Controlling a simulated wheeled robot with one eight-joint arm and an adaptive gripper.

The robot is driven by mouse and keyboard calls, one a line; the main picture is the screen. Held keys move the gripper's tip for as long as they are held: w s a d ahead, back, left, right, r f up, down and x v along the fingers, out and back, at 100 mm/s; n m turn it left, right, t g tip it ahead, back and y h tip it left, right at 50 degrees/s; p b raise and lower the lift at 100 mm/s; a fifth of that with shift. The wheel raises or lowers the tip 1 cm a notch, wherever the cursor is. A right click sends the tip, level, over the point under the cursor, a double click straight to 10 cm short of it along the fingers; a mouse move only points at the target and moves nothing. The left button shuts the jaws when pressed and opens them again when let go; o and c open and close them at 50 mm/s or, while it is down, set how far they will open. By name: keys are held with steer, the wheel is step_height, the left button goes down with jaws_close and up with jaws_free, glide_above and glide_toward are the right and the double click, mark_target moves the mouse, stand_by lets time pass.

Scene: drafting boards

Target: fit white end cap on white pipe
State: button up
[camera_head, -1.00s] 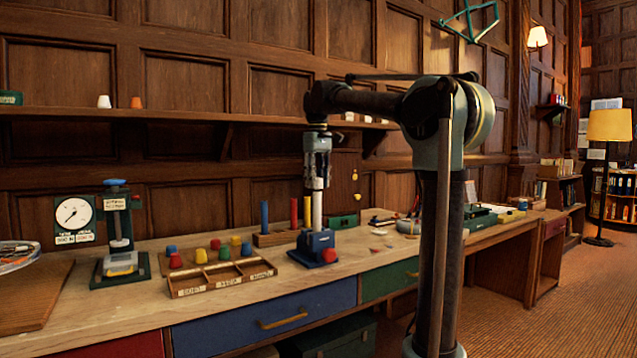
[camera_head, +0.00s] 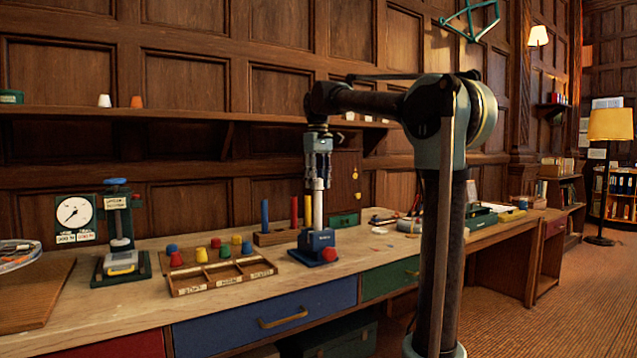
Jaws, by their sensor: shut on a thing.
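A white pipe (camera_head: 317,208) stands upright in the blue vise (camera_head: 315,243) on the bench. My gripper (camera_head: 318,176) points straight down directly above the pipe. It is shut on the white end cap (camera_head: 318,184), a small pale piece between the fingertips and mostly covered by them. The cap is in line with the pipe's top end and looks to be at it. I cannot tell from this distance whether it is seated or only touching.
Red, blue, yellow and green caps stand behind the labelled wooden tray (camera_head: 222,274). A rack (camera_head: 275,238) holds coloured pipes behind the vise. A gauge press (camera_head: 120,245) stands left. A white cup-shaped piece (camera_head: 104,101) and an orange one (camera_head: 136,102) sit on the shelf.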

steer(key=shift+f, duration=1.45)
steer(key=o, duration=1.1)
step_height(320, 180, up, 12)
steer(key=shift+w+f, duration=0.1)
steer(key=s+d+f+m, duration=0.2)
steer(key=s+d+f, duration=0.5)
steer(key=d+f, duration=0.15)
steer(key=s+d+f+m, duration=0.2)
steer(key=s+d+f, duration=0.2)
steer(key=s+f, duration=0.4)
steer(key=s+d+f+m+t, duration=0.1)
steer(key=s+d+f, duration=0.3)
steer(key=f, duration=1.4)
steer(key=s+d+f+m+t, duration=0.1)
steer(key=s+d+f+m, duration=0.2)
steer(key=s+f, duration=1)
steer(key=shift+d+f, duration=0.3)
steer(key=shift+d, duration=0.25)
steer(key=shift+d+f, duration=0.25)
steer(key=shift+d, duration=0.3)
steer(key=shift+w, duration=0.1)
